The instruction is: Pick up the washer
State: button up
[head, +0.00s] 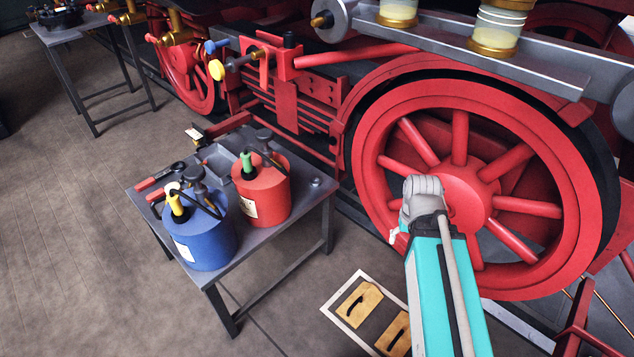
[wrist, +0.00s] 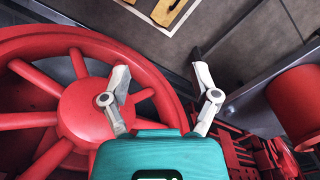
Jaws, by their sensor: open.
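I cannot pick out the washer for certain. A small round grey metal piece (head: 316,182) lies near the right corner of the grey work table (head: 262,258) in the head view; it is too small to tell whether it is the washer. My gripper (wrist: 160,72) is open and empty in the wrist view, its two pale fingers spread apart. In the head view my arm reaches up in front of the large red wheel, to the right of the table, and hides most of the gripper. No washer shows between the fingers.
A blue can (head: 205,240) and a red can (head: 262,198) stand on the table, with red-handled tools (head: 155,180) behind the blue one. The large red wheel (head: 395,130) is close to my arm. Wooden panels in a white frame (head: 357,303) lie on the floor.

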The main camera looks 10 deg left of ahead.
jog(key=shift+o, duration=0.6)
jog(key=shift+w+a+f, duration=0.25)
jog(key=shift+f, duration=0.1)
jog(key=n+t+y+b, duration=0.7)
jog(key=t+b, duration=0.7)
jog(key=b, duration=2.1)
send_near(318, 184)
jog(key=shift+s+d+f+m+y, duration=0.25)
jog(key=shift+s+d+m+y, duration=0.25)
jog(key=shift+s+d, duration=0.05)
jog(key=b+x, duration=0.1)
jog(key=x, duration=0.7)
jog(key=shift+w+a, duration=0.15)
jog(key=shift+w, duration=0.05)
jog(key=shift+r, duration=0.1)
